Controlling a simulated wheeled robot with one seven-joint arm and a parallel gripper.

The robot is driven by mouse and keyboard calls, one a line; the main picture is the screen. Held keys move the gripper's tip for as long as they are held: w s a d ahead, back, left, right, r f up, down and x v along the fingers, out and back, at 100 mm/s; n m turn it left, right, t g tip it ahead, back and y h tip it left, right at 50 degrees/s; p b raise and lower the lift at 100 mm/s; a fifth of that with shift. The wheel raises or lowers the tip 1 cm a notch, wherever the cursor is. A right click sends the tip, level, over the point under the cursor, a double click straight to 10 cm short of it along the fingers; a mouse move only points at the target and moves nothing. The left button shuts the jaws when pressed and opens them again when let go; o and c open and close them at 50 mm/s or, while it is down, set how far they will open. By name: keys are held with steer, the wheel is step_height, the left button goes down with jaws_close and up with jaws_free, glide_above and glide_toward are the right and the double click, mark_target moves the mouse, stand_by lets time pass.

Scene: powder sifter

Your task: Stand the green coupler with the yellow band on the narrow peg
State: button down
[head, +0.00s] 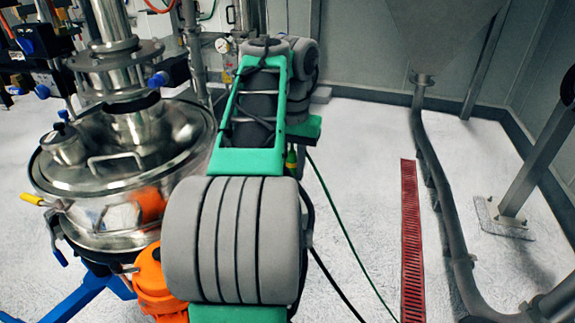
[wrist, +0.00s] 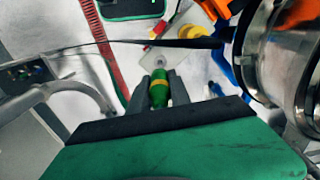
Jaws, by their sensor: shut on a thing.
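My gripper (wrist: 161,80) is shut on the green coupler with the yellow band (wrist: 159,93), which sits between its two grey fingers in the wrist view. In the head view a small bit of green and yellow, the coupler (head: 291,158), shows just right of my arm, and my arm hides the gripper. Beyond the fingertips in the wrist view lies a pale plate (wrist: 141,66) with a small round feature (wrist: 159,62), which may be a peg seen end-on. I cannot tell the gap between the coupler and this feature, or whether it is the narrow peg.
The steel sifter vessel (head: 125,165) stands close at left and shows at right in the wrist view. A red floor grate (head: 412,240) and a grey pipe (head: 440,205) run along the right. White floor between arm and grate is mostly clear, with cables crossing it.

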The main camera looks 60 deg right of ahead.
step_height(320, 180, down, 2)
steer(key=shift+w+f+b, duration=0.1)
steer(key=shift+w+b, duration=0.05)
steer(key=shift+b, duration=0.55)
step_height(320, 180, down, 4)
steer(key=b, duration=0.4)
steer(key=shift+f, duration=0.15)
steer(key=shift+f+b, duration=0.7)
steer(key=shift+b, duration=0.35)
steer(key=c, duration=1.1)
jaws_free()
